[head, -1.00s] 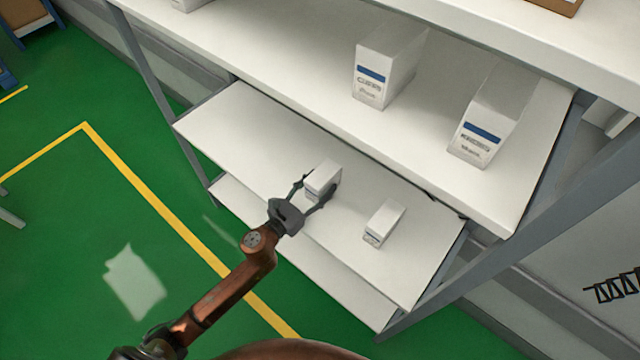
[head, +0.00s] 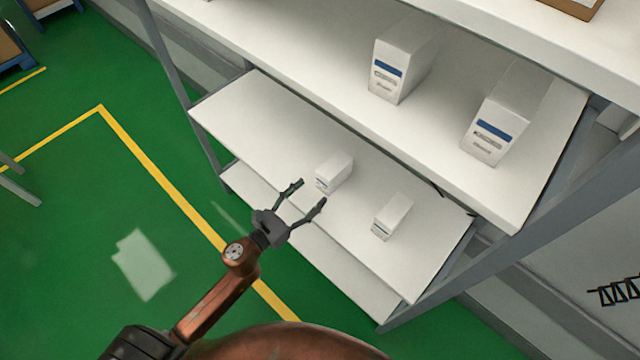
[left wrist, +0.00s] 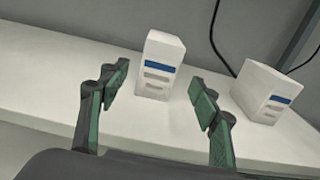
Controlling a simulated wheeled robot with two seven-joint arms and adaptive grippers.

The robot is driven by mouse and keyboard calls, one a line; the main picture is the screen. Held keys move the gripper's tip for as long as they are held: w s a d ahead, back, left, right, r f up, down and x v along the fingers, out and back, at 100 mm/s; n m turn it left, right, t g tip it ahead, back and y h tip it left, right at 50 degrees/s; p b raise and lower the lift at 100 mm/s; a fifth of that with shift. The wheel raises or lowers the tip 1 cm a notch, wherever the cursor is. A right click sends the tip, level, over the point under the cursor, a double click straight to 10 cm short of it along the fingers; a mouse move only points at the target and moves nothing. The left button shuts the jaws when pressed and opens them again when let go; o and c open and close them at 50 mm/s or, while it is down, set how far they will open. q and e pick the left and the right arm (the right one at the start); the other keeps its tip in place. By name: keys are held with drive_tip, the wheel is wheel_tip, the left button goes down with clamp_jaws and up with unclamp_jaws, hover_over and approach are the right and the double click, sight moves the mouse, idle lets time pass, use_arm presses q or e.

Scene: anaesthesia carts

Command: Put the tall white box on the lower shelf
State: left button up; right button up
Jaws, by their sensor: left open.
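A white box (head: 334,174) with a dark label stands on the lower shelf (head: 245,115), just beyond my left gripper (head: 304,197). In the left wrist view this box (left wrist: 161,66) stands upright, taller than wide, with a blue stripe. It shows between the fingers of my left gripper (left wrist: 158,85) but further off. The fingers are spread, empty and apart from it. My right gripper is not in view.
A second white box (head: 392,217) stands to the right on the lower shelf. Two larger white boxes (head: 398,66) (head: 498,120) with blue stripes stand on the shelf above. A grey post (head: 460,262) flanks the right. The lower shelf's left part is bare.

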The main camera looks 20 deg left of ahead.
use_arm(q)
drive_tip(key=shift+v, duration=1.1)
